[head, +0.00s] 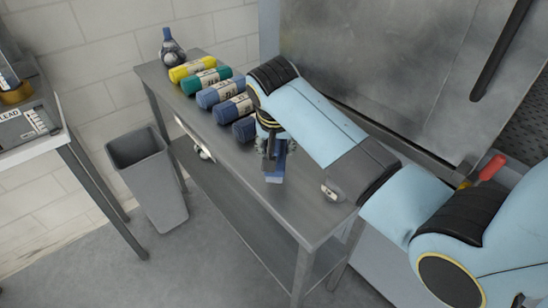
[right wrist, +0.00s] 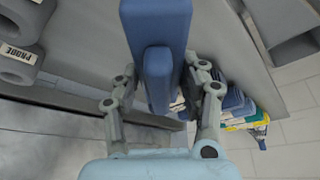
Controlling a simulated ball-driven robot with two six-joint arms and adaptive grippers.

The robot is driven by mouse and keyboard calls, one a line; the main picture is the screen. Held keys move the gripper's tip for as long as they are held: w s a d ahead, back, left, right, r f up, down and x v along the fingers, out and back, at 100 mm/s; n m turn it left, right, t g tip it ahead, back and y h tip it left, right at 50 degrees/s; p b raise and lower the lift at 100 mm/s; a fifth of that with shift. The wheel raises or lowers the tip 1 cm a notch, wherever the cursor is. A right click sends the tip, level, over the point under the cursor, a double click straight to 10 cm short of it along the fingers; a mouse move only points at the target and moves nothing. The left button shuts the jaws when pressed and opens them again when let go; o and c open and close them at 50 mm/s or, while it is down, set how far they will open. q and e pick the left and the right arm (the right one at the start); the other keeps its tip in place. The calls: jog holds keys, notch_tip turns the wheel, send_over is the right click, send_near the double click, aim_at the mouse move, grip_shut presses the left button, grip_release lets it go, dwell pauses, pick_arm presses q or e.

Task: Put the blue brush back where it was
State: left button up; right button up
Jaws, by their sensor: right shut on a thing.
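The blue brush (head: 280,168) is in my right gripper (head: 271,143), over the grey metal table. In the right wrist view the brush (right wrist: 156,25) shows as a long blue block with a smaller blue block along it. The two fingers of the right gripper (right wrist: 163,88) stand on either side of it, shut on it. In the head view the brush hangs down from the gripper, close above or touching the tabletop; I cannot tell which. My left gripper is not in view.
The metal table (head: 262,200) carries a row of yellow (head: 192,68), green (head: 206,81) and blue rolls (head: 221,92). A dark bottle-like item (head: 172,47) stands at its far end. Grey rolls (right wrist: 18,65) show in the wrist view. A grey bin (head: 160,195) stands left.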

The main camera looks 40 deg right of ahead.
jog(key=shift+w+a+f, duration=0.1)
jog(key=shift+a+f, duration=0.25)
jog(key=shift+f, duration=0.2)
notch_tip(320, 180, down, 3)
jog(key=shift+r, duration=0.2)
jog(key=shift+f, duration=0.4)
jog(key=o, duration=1.1)
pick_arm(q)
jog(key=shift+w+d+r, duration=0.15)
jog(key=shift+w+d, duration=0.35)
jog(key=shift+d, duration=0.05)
pick_arm(e)
jog(key=shift+o, duration=0.2)
